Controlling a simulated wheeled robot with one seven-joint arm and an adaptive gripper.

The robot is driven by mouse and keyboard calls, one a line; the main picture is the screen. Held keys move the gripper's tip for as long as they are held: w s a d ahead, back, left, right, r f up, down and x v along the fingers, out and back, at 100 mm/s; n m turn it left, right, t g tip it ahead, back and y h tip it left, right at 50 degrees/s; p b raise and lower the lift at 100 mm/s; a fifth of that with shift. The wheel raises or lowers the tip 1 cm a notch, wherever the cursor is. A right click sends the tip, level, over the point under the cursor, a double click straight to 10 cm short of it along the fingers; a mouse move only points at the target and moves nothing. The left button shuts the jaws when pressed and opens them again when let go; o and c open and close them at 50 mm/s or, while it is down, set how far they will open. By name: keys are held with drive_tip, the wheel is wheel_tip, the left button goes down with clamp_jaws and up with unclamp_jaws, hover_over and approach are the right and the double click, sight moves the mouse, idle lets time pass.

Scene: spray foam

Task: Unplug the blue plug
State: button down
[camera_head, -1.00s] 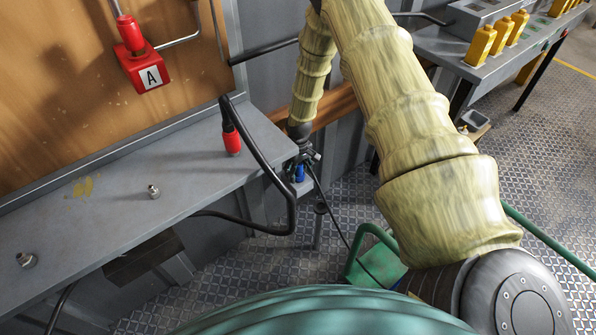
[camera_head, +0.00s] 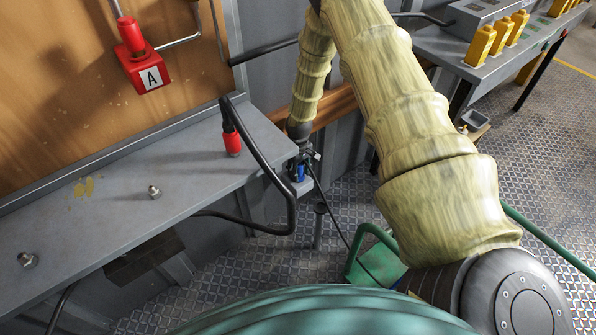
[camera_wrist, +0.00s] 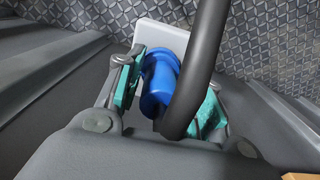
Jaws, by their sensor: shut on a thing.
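The blue plug (camera_wrist: 158,82) is between my gripper's two teal-padded fingers in the wrist view, with its thick black cable arching over the right finger. It stands at a small pale grey plate (camera_wrist: 165,36). My gripper (camera_wrist: 170,95) is shut on the plug. In the head view the plug (camera_head: 299,172) is a small blue patch under my gripper (camera_head: 303,160), beside the right end of the grey bench. The cable runs from there down to the right. The plug's lower end and any socket are hidden.
The grey bench (camera_head: 120,190) is close on the left, with a red plug (camera_head: 231,142) on a bent black cable. A red box marked A (camera_head: 145,70) hangs above. A green frame (camera_head: 375,255) stands below on the patterned metal floor.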

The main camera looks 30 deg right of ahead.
drive_tip(key=shift+r, duration=0.15)
drive_tip(key=shift+r+p, duration=0.45)
drive_tip(key=shift+r, duration=0.1)
drive_tip(key=shift+r, duration=0.15)
drive_tip(key=shift+r+p, duration=1.6)
drive_tip(key=shift+r, duration=0.6)
